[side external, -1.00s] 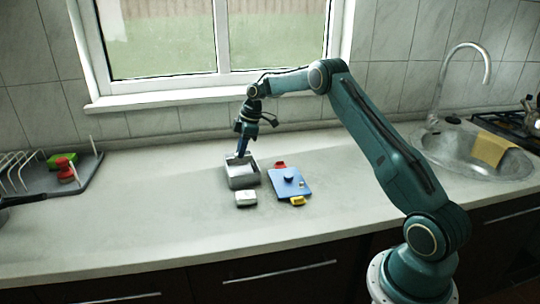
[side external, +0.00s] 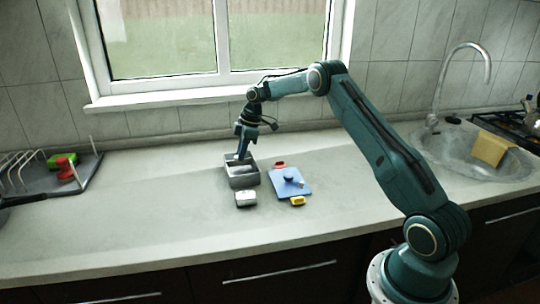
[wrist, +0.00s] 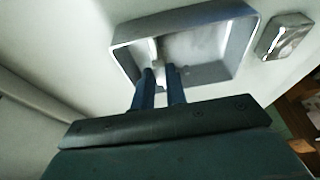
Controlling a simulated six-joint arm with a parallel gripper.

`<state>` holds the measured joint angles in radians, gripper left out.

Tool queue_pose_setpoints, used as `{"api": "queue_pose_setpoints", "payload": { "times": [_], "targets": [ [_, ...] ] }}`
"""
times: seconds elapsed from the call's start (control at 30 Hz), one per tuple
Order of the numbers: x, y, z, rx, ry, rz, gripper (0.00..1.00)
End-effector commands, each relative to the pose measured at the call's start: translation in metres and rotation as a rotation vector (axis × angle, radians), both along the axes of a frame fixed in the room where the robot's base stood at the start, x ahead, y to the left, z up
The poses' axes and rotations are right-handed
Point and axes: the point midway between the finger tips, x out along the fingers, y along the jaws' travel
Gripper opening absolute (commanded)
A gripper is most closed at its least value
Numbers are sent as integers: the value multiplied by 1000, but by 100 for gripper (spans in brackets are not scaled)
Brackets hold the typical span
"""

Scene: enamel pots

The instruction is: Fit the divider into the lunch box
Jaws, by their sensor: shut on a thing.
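The grey lunch box (side external: 243,182) is open-topped and stands on the counter; its wall also shows in the wrist view (wrist: 243,48). My gripper (side external: 243,157) points down at the back left part of the box. In the wrist view, its two blue fingers (wrist: 160,74) reach over the near wall, shut on the pale divider (wrist: 155,48). The divider is at the left part of the box opening. The fingers and wall hide its lower part, so I cannot tell whether it touches the floor.
A small pale box (side external: 246,199) stands just in front of the lunch box. A blue panel (side external: 303,188) lies to the right, with a red piece (side external: 280,164) and a yellow piece (side external: 298,201) at its edges. The counter to the left is clear up to the dish rack (side external: 85,172).

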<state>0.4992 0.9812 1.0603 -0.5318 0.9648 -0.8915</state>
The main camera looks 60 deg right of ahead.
Motion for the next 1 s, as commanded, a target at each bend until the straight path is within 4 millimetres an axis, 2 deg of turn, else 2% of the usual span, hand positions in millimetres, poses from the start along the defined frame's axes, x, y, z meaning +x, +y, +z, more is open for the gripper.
{"api": "queue_pose_setpoints", "payload": {
  "times": [1.0],
  "targets": [
    [0,0,-15,0,0,0,0]
  ]
}}
